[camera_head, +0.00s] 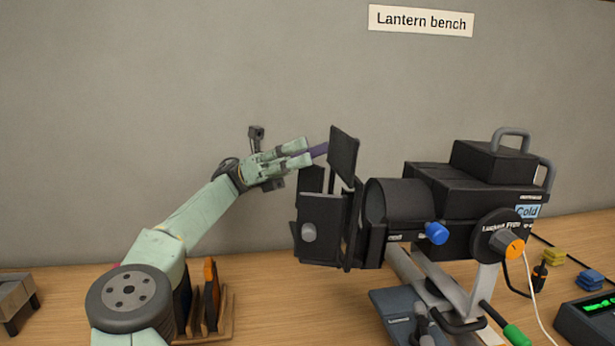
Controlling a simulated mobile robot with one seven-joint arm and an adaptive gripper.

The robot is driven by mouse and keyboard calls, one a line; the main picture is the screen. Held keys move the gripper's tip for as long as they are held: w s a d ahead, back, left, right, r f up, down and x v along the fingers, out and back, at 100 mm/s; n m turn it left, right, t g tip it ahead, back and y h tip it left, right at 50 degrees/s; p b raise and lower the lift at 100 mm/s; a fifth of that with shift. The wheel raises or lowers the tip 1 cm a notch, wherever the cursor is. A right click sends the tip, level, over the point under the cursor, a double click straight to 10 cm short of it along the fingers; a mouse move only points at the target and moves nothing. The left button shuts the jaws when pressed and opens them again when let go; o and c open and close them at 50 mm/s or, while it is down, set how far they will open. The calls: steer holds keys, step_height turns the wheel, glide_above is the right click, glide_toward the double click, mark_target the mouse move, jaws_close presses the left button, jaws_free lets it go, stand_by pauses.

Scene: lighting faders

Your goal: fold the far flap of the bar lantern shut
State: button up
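The lantern (395,207) is a black stage lamp on a stand, its flaps at the left, front end. One flap (343,156) stands up at the top. My gripper (306,154) is at the upper left of the flaps, pointing right.
A blue knob (436,233) and an orange knob (515,246) stick out of the lantern's near side. A wooden rack (225,313) stands on the bench by my arm. Yellow (555,256) and blue (590,279) blocks lie at the right. The wall behind is bare except for a sign (421,20).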

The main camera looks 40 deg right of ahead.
step_height(320, 180, up, 5)
steer(key=shift+f, duration=0.15)
steer(key=shift+c, duration=0.5)
